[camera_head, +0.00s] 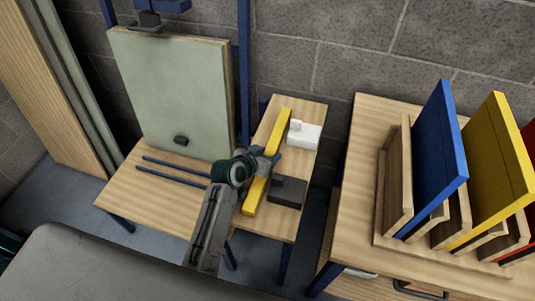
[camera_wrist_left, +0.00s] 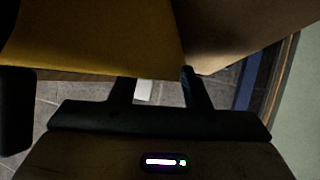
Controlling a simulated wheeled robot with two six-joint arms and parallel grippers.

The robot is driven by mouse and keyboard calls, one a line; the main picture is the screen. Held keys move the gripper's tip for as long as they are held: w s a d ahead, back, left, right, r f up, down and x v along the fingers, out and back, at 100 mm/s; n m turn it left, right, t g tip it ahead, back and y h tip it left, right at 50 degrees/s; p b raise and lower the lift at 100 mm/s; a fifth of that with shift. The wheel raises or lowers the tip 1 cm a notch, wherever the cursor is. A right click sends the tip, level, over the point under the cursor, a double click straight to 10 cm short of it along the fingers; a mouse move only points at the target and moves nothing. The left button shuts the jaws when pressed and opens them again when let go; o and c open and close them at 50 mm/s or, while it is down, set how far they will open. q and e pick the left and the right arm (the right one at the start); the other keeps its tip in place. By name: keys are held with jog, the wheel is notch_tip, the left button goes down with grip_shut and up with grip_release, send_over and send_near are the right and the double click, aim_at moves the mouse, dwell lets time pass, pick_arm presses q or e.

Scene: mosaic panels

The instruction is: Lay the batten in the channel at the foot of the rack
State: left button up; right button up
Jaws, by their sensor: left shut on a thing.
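The batten is a long yellow bar (camera_head: 253,198) over the narrow wooden side table, slanting from upper right to lower left. My left gripper (camera_head: 268,165) is shut across its middle. I cannot tell whether the batten touches the tabletop. In the left wrist view the yellow batten (camera_wrist_left: 95,40) fills the upper left, and the fingertips (camera_wrist_left: 158,82) meet its edge. The rack has blue posts (camera_head: 244,70) and holds a pale green panel (camera_head: 175,90). At its foot, two dark parallel rails (camera_head: 172,181) lie on the wooden bench, with a bare gap between them. My right gripper is not in view.
A white block (camera_head: 304,135) and a dark grey block (camera_head: 288,191) sit on the side table (camera_head: 274,225), right of the batten. Right, a wooden bench holds blue (camera_head: 438,150) and yellow (camera_head: 490,165) panels.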

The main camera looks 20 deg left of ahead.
pick_arm(q)
jog(key=o, duration=1.3)
